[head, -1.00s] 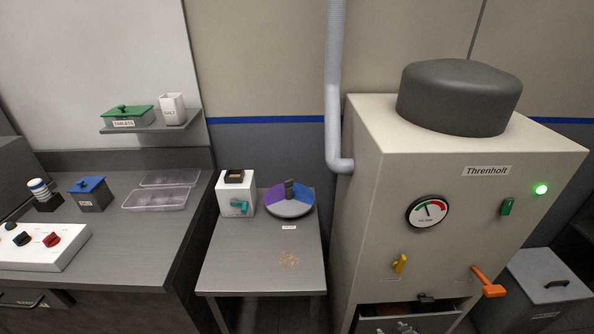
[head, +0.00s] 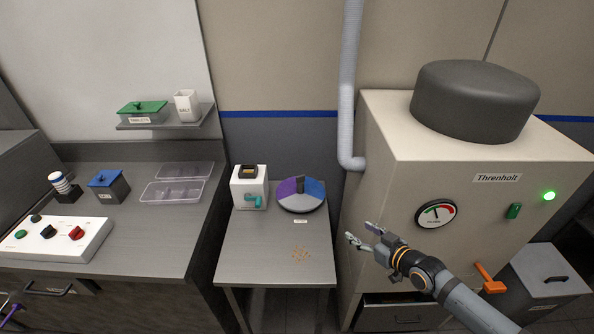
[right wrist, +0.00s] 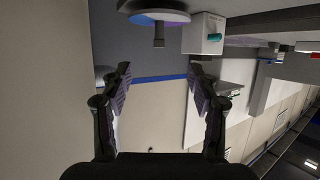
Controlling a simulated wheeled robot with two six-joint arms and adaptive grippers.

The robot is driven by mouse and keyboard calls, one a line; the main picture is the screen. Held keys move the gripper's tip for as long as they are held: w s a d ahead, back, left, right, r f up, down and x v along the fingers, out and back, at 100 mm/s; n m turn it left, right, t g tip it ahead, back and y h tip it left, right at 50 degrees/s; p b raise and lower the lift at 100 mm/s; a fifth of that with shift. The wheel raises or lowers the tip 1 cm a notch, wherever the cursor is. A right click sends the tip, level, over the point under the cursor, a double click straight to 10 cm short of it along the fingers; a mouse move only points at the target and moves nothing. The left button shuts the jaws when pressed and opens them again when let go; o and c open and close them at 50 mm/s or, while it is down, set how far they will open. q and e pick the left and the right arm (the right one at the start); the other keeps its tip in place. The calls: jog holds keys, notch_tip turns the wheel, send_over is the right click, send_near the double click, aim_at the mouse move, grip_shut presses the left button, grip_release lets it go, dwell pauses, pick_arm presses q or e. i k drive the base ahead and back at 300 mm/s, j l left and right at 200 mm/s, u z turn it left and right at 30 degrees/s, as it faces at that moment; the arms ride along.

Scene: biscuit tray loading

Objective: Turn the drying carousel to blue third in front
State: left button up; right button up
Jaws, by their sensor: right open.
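The drying carousel (head: 302,204) is a round disc on the small grey table, with a dark upright knob (head: 299,186) on top. Purple shows at its back left, blue at its back right, and the pale grey third faces the front. My right gripper (head: 361,235) is open and empty, right of the carousel and apart from it. In the right wrist view the carousel (right wrist: 160,17) appears upside down at the top, beyond the open fingers (right wrist: 160,80). A purple-and-dark piece at the lower left edge looks like part of my left gripper (head: 10,312); its jaws are unclear.
A white box with a teal handle (head: 249,188) stands close left of the carousel. The large Threnholt machine (head: 385,180) and a grey pipe (head: 348,90) stand to the right.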

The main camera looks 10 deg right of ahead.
aim_at(302, 193)
jog(key=i+j, duration=0.15)
jog(key=i, duration=0.25)
jog(key=i+j, duration=0.2)
jog(key=i, duration=0.2)
